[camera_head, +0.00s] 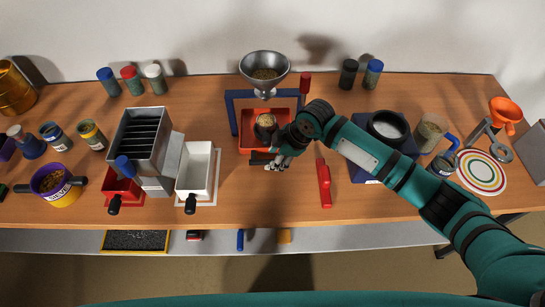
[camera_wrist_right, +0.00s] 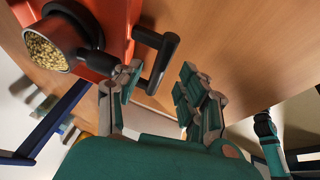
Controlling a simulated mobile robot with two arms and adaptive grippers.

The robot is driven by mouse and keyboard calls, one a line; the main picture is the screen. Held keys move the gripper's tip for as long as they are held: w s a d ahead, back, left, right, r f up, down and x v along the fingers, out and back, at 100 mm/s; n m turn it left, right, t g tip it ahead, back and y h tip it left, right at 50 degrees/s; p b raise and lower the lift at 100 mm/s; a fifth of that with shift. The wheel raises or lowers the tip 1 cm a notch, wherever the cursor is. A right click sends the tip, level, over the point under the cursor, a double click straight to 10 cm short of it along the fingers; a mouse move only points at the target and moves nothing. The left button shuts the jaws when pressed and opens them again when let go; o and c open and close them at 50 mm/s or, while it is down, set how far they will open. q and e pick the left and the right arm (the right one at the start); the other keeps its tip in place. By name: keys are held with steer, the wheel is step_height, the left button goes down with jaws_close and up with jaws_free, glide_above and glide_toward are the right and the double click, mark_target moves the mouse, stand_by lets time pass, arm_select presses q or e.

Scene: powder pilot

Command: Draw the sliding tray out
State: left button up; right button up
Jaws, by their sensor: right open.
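The orange-red sliding tray (camera_head: 246,142) sits inside a blue frame (camera_head: 233,112) under a steel funnel (camera_head: 265,66). A small dark cup (camera_head: 266,119) of grains stands on it. The tray's black handle (camera_head: 259,159) faces the table's front. In the right wrist view, the tray (camera_wrist_right: 118,22), the cup's grains (camera_wrist_right: 46,52) and the black bar handle (camera_wrist_right: 160,58) show close up. My right gripper (camera_head: 280,162) is open at the handle's right end. In the wrist view its fingers (camera_wrist_right: 158,92) lie on either side of the handle's end; contact cannot be told. My left gripper is not in view.
A red-handled tool (camera_head: 324,184) lies right of the gripper. A white bin (camera_head: 197,172) and a slotted grey box (camera_head: 140,135) stand left. A dark blue box with a bowl of powder (camera_head: 388,126) stands right, partly behind my arm. The table front before the handle is clear.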

steer(key=shift+x, duration=0.95)
jaws_close()
